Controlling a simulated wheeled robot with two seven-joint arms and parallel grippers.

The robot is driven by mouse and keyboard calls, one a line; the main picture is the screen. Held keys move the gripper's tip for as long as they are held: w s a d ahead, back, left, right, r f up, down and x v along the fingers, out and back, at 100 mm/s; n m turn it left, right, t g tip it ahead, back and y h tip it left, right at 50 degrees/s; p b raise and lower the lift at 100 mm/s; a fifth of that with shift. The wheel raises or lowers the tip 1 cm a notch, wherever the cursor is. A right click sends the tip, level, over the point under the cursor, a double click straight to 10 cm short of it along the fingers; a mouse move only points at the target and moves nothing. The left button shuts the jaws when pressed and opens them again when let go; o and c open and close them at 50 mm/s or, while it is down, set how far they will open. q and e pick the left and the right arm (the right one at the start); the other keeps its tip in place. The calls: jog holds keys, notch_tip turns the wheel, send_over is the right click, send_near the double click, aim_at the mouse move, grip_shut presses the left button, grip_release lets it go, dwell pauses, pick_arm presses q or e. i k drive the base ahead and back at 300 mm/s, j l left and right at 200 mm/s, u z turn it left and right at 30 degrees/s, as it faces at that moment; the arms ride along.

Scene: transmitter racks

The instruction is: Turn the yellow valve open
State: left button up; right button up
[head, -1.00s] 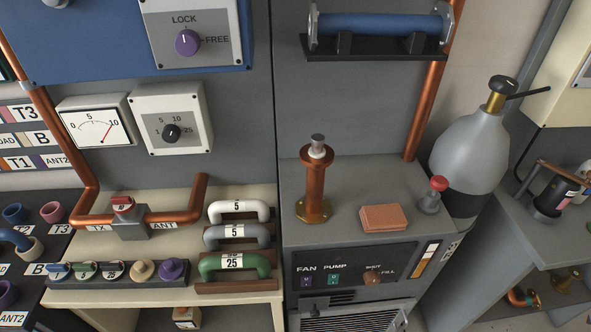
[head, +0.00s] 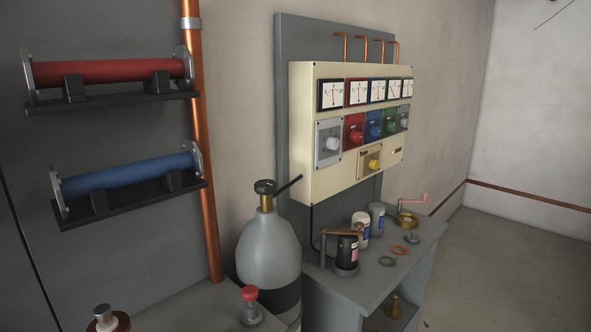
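A yellow knob (head: 374,164) sits on a small tan plate low on the cream wall panel (head: 305,150), right of centre in the head view. It is the only clearly yellow control I see; its marks are too small to read. Above it are a white knob (head: 332,143), a red knob (head: 354,138), a blue knob (head: 375,131) and a green knob (head: 390,125). Neither of my grippers is in view.
A grey gas cylinder (head: 268,250) with a black lever stands left of the panel. Below the panel, a grey bench (head: 375,284) holds canisters, small rings and a brass part with a pink handle (head: 411,199). Open floor (head: 500,265) lies at the right.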

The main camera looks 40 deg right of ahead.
aim_at(374, 164)
jog(key=z, duration=1.75)
jog(key=i+l+u, duration=0.2)
jog(key=u, duration=0.25)
jog(key=i+l+u, duration=0.1)
jog(key=l+u, duration=0.35)
jog(key=j, duration=0.1)
